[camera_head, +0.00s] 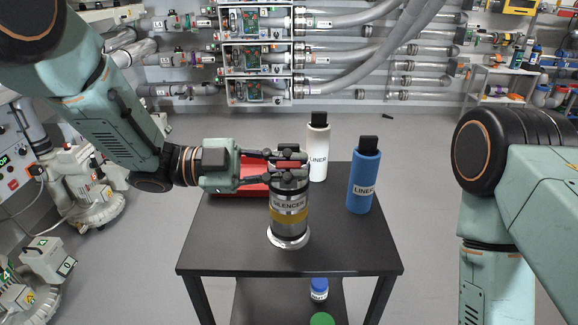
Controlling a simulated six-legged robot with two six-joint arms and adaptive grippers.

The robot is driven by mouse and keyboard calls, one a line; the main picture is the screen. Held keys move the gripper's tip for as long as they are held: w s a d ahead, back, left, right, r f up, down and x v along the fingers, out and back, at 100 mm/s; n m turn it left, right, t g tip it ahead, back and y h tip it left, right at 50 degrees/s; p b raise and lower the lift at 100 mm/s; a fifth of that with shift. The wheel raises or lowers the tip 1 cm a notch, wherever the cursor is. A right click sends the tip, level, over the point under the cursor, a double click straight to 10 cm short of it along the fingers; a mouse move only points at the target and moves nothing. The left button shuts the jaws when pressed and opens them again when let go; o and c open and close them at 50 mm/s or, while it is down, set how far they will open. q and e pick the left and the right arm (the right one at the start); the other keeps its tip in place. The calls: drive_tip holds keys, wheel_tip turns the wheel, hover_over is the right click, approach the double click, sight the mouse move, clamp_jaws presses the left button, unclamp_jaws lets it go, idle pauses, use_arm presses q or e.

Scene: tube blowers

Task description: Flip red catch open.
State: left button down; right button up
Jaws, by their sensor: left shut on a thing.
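My left gripper (288,165) reaches in from the left at the top of a metal cylinder labelled "SILENCER" (288,207). Its fingers are shut on the silencer's upper end, and they hide that end in part. The silencer is upright, with a yellow band and a wide flange at its foot. A red box or tray (228,209) lies on the table behind the gripper and is partly covered by it.
The black table (345,255) also bears a white "LINER" bottle (318,145) and a blue one (362,180), close right of the silencer. Its front is clear. A small blue bottle (319,290) stands on the lower shelf. Pipes and wall panels (255,55) are far behind.

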use_arm(q)
drive_tip(key=m, duration=0.1)
drive_tip(key=m+b, duration=0.1)
drive_tip(key=f+m+b, duration=0.1)
drive_tip(key=shift+s+m, duration=0.3)
drive_tip(key=shift+s+f+m+b, duration=0.1)
drive_tip(key=shift+f+m+b, duration=0.1)
drive_tip(key=shift+m+b, duration=0.65)
drive_tip(key=shift+s+f+m+b, duration=0.1)
drive_tip(key=shift+f+m+b, duration=0.05)
drive_tip(key=shift+m+b, duration=0.65)
drive_tip(key=shift+m, duration=0.25)
drive_tip(key=c, duration=1.4)
unclamp_jaws()
drive_tip(key=shift+o, duration=0.2)
drive_tip(key=a, duration=1.2)
